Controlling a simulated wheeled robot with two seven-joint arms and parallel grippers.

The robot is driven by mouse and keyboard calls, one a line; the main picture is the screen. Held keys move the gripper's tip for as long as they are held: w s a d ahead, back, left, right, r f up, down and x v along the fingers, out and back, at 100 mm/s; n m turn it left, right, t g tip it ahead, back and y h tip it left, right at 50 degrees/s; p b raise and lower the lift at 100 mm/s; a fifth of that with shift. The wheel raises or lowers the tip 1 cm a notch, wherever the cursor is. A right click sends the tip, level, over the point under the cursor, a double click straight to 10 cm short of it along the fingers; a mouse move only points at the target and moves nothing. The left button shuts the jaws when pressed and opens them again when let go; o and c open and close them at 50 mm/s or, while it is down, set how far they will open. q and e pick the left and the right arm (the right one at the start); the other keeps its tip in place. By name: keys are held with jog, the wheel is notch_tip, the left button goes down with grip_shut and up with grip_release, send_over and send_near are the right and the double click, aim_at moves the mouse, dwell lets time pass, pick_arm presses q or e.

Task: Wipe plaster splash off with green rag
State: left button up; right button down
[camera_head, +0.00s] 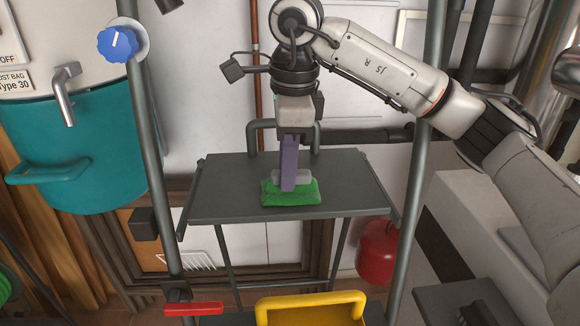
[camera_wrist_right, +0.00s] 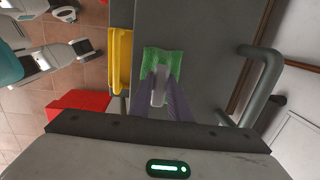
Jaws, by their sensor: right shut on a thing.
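The green rag (camera_head: 291,191) lies flat on the dark grey platform (camera_head: 345,185), near its front edge. A light grey block-like piece (camera_wrist_right: 159,86) sits on top of the rag, apparently its grip. My right gripper (camera_head: 289,180) points straight down, its purple fingers shut on this grey piece. The right wrist view shows the rag (camera_wrist_right: 162,62) between and beyond the fingertips. I see no plaster splash on the bare platform; any under the rag or behind the gripper is hidden.
A grey rail (camera_head: 285,124) rises behind the platform; upright poles (camera_head: 150,150) flank it. A yellow crate (camera_head: 310,300) and red-handled tool (camera_head: 193,309) are below in front. A teal tank (camera_head: 75,170) stands left, a red vessel (camera_head: 377,252) lower right. The platform beside the rag is clear.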

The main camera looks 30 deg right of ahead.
jog(key=shift+w+d+p, duration=0.4)
jog(key=shift+w+d, duration=0.2)
jog(key=shift+d, duration=0.2)
jog(key=shift+w+d+p, duration=0.35)
jog(key=shift+w+d, duration=0.2)
jog(key=shift+d, duration=0.2)
jog(key=shift+f, duration=0.2)
dwell(0.8)
jog(key=shift+d, duration=0.15)
